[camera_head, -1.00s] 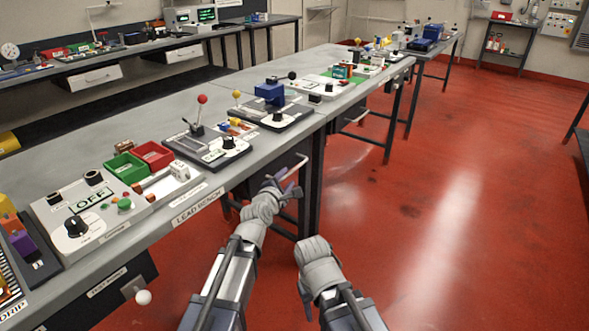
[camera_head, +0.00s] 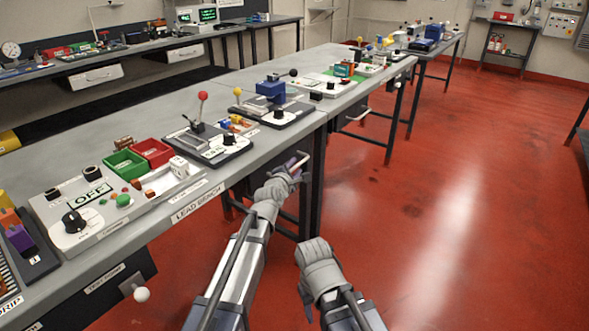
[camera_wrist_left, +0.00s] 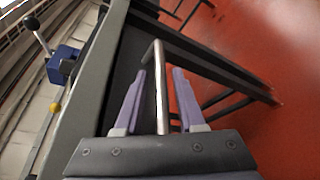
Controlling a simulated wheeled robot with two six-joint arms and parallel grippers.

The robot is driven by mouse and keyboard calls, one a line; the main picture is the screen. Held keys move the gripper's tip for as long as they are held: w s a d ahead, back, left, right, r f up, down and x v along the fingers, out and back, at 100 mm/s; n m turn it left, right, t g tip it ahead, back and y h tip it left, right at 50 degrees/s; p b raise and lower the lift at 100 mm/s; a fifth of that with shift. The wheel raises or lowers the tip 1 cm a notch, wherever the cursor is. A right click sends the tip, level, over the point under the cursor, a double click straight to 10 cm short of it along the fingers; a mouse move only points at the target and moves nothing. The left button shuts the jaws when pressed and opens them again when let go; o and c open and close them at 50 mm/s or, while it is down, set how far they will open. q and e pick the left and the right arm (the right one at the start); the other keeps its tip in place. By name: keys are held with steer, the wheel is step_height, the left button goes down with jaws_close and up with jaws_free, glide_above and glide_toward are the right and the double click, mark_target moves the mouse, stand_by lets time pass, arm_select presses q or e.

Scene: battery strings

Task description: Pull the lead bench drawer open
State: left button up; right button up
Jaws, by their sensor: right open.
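The lead bench (camera_head: 240,170) is the long grey-topped table, with a "LEAD BENCH" label on its front edge. A pale drawer handle (camera_head: 302,160) sticks out below the bench top near its right end. The drawer front is mostly hidden behind my arm and in shadow, so I cannot tell how far it is open. My left gripper (camera_head: 291,168) is at the handle. In the left wrist view, the handle bar (camera_wrist_left: 159,85) runs between the two purple fingers, with a gap on each side. My right gripper (camera_head: 318,246) is lower, apart from the bench, with its fingertips hidden.
A control box marked OFF (camera_head: 105,210), green and red bins (camera_head: 125,165) and a lever device (camera_head: 207,143) stand on the bench. A white round knob (camera_head: 142,295) projects below its left part. The red floor (camera_head: 440,220) to the right is clear.

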arm_select(q)
jaws_close()
stand_by(1.2)
